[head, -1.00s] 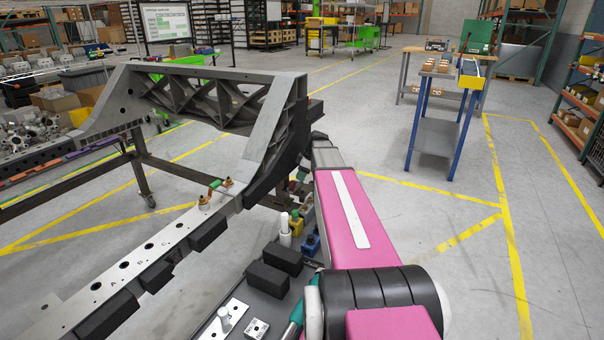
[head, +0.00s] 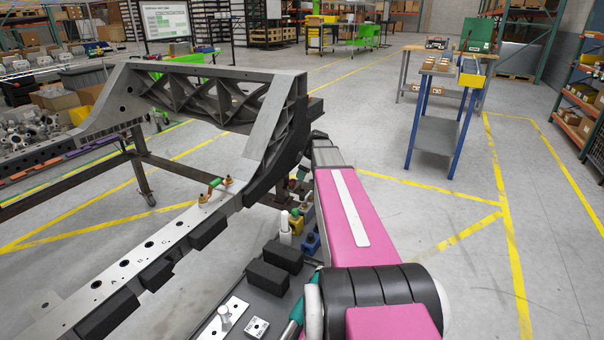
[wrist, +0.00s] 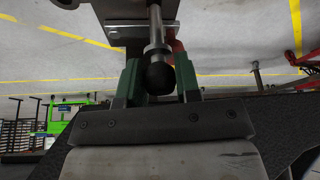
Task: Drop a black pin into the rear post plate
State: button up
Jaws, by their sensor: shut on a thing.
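In the wrist view my gripper (wrist: 158,72) has its two green fingers closed on either side of a black pin (wrist: 157,76). The pin has a round black knob and a steel shaft that points toward the top of the picture. A bright metal plate (wrist: 122,29) lies behind the shaft; it may be the rear post plate. I cannot tell whether the shaft touches it or is in a hole. In the head view my pink arm reaches to the right end of the grey chassis frame (head: 262,130), and the pin and fingers cannot be made out there.
A rail (head: 150,250) with lettered holes and black blocks runs along the left. A dark tray (head: 262,285) with black blocks and a white-topped post (head: 285,228) stands beside my arm. A workbench (head: 437,120) stands at the back right; the floor between is clear.

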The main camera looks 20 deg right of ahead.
aim_at(302, 188)
jog(key=shift+f, duration=3.1)
jog(key=o, duration=1.1)
jog(key=shift+c, duration=0.7)
jog(key=shift+r, duration=3.5)
